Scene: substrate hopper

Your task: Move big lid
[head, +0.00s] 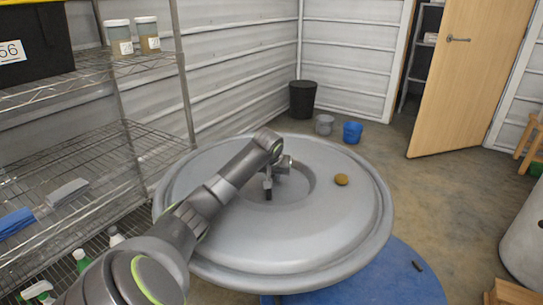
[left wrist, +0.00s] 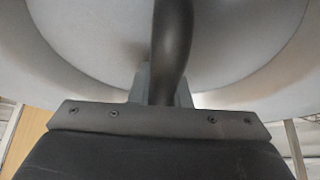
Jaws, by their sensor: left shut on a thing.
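The big lid (head: 300,235) is a large grey round disc with a raised rim and a sunken middle, at the centre of the head view. It also fills the upper part of the left wrist view (left wrist: 80,30). My left gripper (head: 270,182) reaches into the lid's sunken middle. It is shut on the lid's dark handle (left wrist: 173,45), which passes between the fingers in the left wrist view. The arm hides part of the lid's left side. My right gripper is not in view.
A small brown round thing (head: 341,180) sits on the lid's right side. A blue round surface (head: 400,285) shows below the lid at the right. A wire shelf (head: 80,165) stands close on the left. Buckets (head: 352,132) stand behind. A wooden door (head: 470,85) stands open; the floor before it is clear.

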